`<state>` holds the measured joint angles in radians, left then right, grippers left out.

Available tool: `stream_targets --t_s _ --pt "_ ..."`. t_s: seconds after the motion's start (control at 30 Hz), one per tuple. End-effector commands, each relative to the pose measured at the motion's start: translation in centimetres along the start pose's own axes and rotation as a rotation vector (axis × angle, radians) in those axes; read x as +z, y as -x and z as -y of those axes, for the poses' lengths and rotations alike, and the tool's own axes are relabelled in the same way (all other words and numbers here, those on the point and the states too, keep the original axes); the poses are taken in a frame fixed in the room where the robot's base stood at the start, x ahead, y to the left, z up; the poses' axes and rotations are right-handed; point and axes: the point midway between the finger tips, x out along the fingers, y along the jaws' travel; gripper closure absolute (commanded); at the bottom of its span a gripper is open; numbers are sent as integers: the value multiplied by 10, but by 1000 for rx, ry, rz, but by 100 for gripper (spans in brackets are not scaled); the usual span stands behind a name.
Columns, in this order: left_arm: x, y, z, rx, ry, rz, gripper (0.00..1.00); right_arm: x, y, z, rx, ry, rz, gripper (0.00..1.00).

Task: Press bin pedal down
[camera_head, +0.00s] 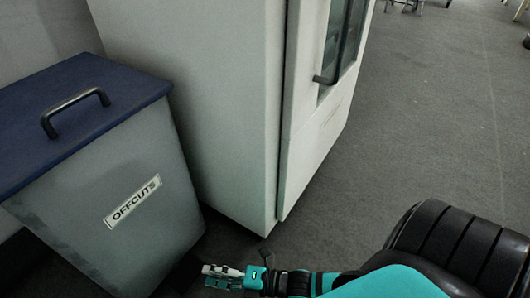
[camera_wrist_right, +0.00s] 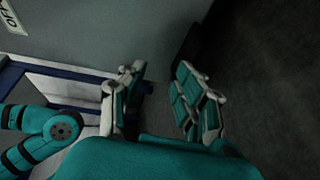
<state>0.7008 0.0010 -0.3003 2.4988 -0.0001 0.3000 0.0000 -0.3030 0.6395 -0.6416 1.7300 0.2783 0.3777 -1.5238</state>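The grey bin (camera_head: 160,236) has a blue lid, shut, with a black handle and an OFFCUTS label. Its grey side also shows in the right wrist view (camera_wrist_right: 110,30), with part of the label at the top left. My right gripper (camera_head: 207,277) is low beside the bin's bottom right corner, close to the floor. In the right wrist view its two fingers (camera_wrist_right: 160,85) are apart with nothing between them. A black piece (camera_wrist_right: 186,48) lies beyond the fingers at the bin's lower edge; I cannot tell whether it is the pedal. My left gripper is not in view.
A tall white cabinet (camera_head: 215,110) with a glass door and black handle (camera_head: 345,45) stands right of the bin. A small dark piece (camera_head: 266,256) shows near its bottom corner. Grey floor (camera_head: 430,130) is open to the right.

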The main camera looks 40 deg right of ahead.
Motion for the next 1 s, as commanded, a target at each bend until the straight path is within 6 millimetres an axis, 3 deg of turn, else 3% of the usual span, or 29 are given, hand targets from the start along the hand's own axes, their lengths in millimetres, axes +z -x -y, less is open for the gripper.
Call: stream_targets --t_s 1.0 --pt "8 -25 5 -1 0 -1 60 -1 73 8 -5 -4 -1 67"
